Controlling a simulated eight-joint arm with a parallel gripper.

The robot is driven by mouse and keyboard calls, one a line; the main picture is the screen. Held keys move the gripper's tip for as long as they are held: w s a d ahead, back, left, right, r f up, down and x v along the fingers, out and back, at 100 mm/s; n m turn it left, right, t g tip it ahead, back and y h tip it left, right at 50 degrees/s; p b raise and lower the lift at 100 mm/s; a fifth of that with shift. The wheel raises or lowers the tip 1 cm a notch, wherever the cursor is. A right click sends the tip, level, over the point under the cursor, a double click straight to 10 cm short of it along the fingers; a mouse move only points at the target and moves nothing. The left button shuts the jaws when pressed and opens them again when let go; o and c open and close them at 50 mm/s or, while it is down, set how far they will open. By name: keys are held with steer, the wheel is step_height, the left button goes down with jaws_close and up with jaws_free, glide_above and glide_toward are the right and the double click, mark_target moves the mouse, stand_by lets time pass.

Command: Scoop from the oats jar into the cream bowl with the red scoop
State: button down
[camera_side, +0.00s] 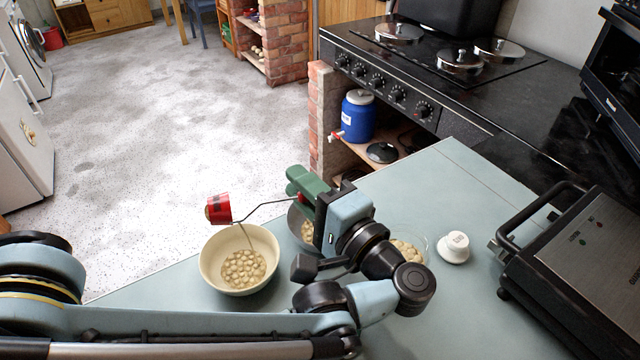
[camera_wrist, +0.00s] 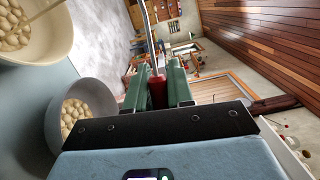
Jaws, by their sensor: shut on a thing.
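My gripper (camera_side: 302,190) is shut on the red handle (camera_wrist: 157,92) of the red scoop. The scoop's thin bent metal shaft reaches left to its red cup (camera_side: 218,208), which is tilted in the air above the left rim of the cream bowl (camera_side: 212,268). What the cup holds is unclear. The cream bowl holds pale round pieces (camera_side: 243,270), with a thin stick-like shape reaching into them. It also shows at the wrist view's upper left (camera_wrist: 62,42). A clear container (camera_side: 425,252) of pale pieces, probably the oats jar, stands behind my wrist, partly hidden.
A grey bowl (camera_wrist: 62,92) of pale pieces stands beside the cream bowl, mostly hidden by my gripper in the side view. A white lid (camera_side: 455,246) lies right of the clear container. A dark grill appliance (camera_side: 580,255) fills the right. The counter's left edge is close to the cream bowl.

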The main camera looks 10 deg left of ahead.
steer(key=m, duration=0.1)
steer(key=m+t, duration=0.1)
steer(key=m, duration=0.2)
steer(key=shift+r+y, duration=0.25)
steer(key=shift+y, duration=0.15)
stand_by(0.5)
